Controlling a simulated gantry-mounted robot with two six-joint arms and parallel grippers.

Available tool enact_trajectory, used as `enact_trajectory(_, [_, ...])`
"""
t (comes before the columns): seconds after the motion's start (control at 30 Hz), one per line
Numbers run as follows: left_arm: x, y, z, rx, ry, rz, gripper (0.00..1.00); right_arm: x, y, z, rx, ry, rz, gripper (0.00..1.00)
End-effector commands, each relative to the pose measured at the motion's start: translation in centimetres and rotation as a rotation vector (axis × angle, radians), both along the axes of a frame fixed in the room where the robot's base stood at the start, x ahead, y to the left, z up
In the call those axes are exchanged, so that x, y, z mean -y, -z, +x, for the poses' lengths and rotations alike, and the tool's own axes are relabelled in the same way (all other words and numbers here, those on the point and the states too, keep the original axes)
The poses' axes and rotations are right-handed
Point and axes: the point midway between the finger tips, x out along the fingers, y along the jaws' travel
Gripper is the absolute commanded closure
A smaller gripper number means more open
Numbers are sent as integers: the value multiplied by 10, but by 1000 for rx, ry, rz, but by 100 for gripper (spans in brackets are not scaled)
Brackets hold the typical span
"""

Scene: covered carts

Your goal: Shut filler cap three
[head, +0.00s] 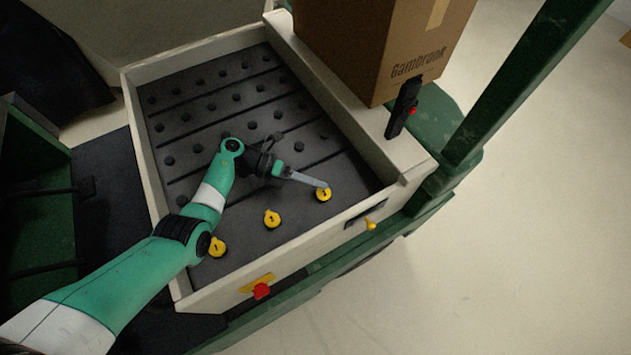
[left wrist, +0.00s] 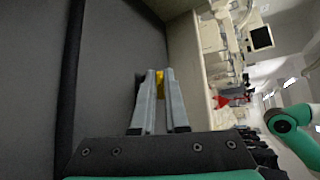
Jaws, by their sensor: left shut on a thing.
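Three yellow filler caps stand in a row along the front of a black ribbed tray floor. The rightmost cap (head: 324,195), whose mark looks like a 3, is at the tip of my left gripper (head: 322,184). The middle cap (head: 272,219) and the left cap (head: 217,247) are free of it. In the left wrist view the fingers of my left gripper (left wrist: 160,75) are nearly together, with a yellow piece of the cap (left wrist: 160,84) between them. The fingers hide most of it. I cannot tell how far the cap is turned. My right gripper is in neither view.
A cardboard box (head: 385,40) and a black handheld device (head: 403,108) stand at the right. Dark studs dot the tray floor.

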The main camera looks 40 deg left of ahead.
Motion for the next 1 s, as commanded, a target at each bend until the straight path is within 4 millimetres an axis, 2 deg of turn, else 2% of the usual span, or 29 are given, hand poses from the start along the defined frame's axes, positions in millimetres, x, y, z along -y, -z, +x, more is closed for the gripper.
enact_trajectory(0.17, [0, 2, 0, -2, -1, -6, 100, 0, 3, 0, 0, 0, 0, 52])
enact_trajectory(0.37, [-4, 17, 2, -35, -2, -111, 100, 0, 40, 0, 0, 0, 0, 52])
enact_trajectory(0.5, [-6, 19, 2, -62, -1, -198, 100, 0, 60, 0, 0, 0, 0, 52])
enact_trajectory(0.9, [-6, 13, 2, -78, -1, -236, 100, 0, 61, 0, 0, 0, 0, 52])
enact_trajectory(0.93, [-6, 13, 2, -78, -1, -236, 83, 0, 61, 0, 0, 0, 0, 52])
enact_trajectory(1.0, [-6, 13, 2, -78, -1, -236, 70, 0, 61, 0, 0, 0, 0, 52])
